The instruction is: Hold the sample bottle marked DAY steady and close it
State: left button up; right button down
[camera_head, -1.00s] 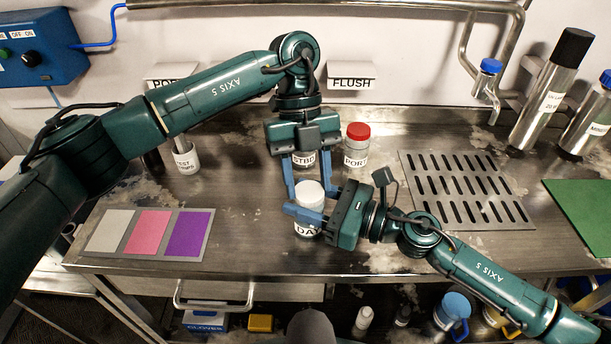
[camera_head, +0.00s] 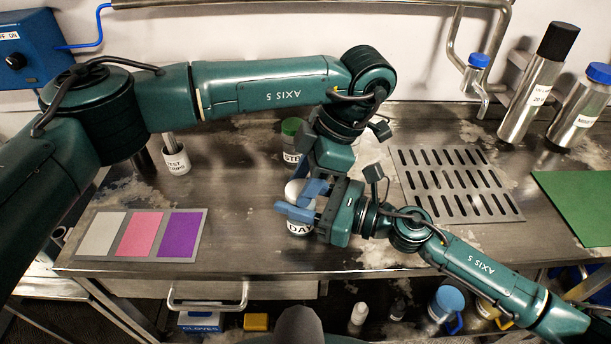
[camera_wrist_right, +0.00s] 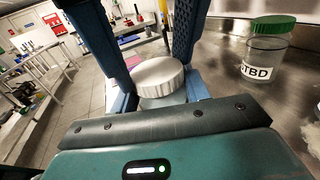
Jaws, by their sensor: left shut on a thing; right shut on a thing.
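The DAY bottle (camera_head: 299,228) stands upright near the front of the steel bench, its label partly covered. Its white cap (camera_head: 292,188) is at the bottle's top; the right wrist view shows the ribbed cap (camera_wrist_right: 158,76) too. My right gripper (camera_head: 293,212) comes in from the right and is shut on the bottle body. My left gripper (camera_head: 304,189) reaches down from behind and is shut on the white cap, its blue fingers on either side in the right wrist view. I cannot tell how tightly the cap sits.
The green-capped STBD bottle (camera_head: 290,138) stands behind, close to my left wrist. A TEST STRIPS cup (camera_head: 176,161) stands at the back left. A colour card (camera_head: 203,226) lies front left, a slotted drain plate (camera_head: 455,185) to the right. The bench between card and bottle is clear.

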pick_arm(q)
jog(key=o, duration=1)
jog(key=shift+c, duration=0.2)
jog(key=shift+r, duration=2.25)
jog(key=shift+c, duration=0.3)
